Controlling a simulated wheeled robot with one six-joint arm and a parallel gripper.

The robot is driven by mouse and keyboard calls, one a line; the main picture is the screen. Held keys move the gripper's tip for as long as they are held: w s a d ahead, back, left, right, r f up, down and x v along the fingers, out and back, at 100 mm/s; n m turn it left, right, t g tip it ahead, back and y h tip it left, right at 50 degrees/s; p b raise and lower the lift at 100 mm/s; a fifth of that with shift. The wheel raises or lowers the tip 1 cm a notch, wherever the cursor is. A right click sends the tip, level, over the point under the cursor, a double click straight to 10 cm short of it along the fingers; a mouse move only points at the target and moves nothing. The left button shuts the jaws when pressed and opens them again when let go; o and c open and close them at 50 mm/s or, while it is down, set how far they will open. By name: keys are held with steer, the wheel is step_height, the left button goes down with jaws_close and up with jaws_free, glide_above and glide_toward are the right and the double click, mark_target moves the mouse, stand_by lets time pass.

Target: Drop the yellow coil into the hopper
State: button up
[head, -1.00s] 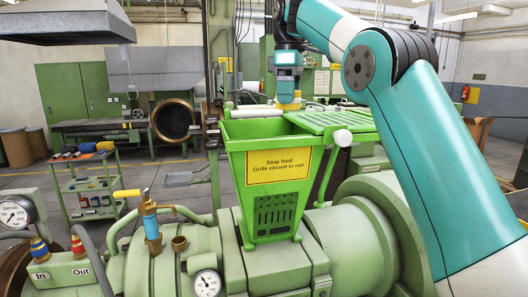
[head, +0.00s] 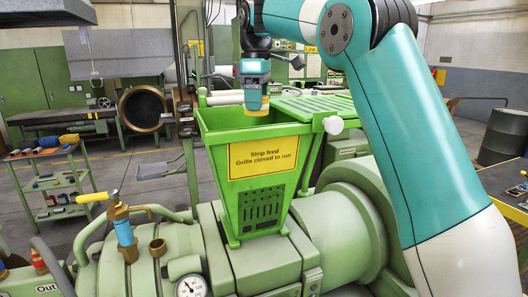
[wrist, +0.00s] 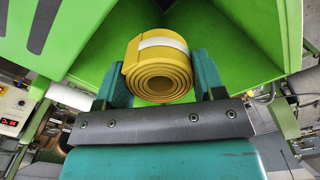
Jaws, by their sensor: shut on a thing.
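The yellow coil (wrist: 158,75) is a rolled strip with a white band around it. My gripper (wrist: 160,80) is shut on it, with a teal finger on each side of the coil in the wrist view. In the head view my gripper (head: 256,102) points down over the open top of the green hopper (head: 237,190), and only a small yellow part of the coil shows below it. The hopper's green inner walls (wrist: 225,35) lie beyond the coil in the wrist view. The slotted grille (head: 318,106) stands open to the right of the opening.
A yellow sign (head: 263,157) is on the hopper's front. A yellow-handled valve (head: 121,230) and a pressure gauge (head: 191,287) stand on the machine at front left. A tool cart (head: 52,180) stands at left, and a dark drum (head: 503,135) at right.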

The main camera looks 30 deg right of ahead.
steer(key=shift+f, duration=0.1)
steer(key=o, duration=1)
steer(key=shift+o, duration=0.2)
steer(key=shift+r, duration=3.75)
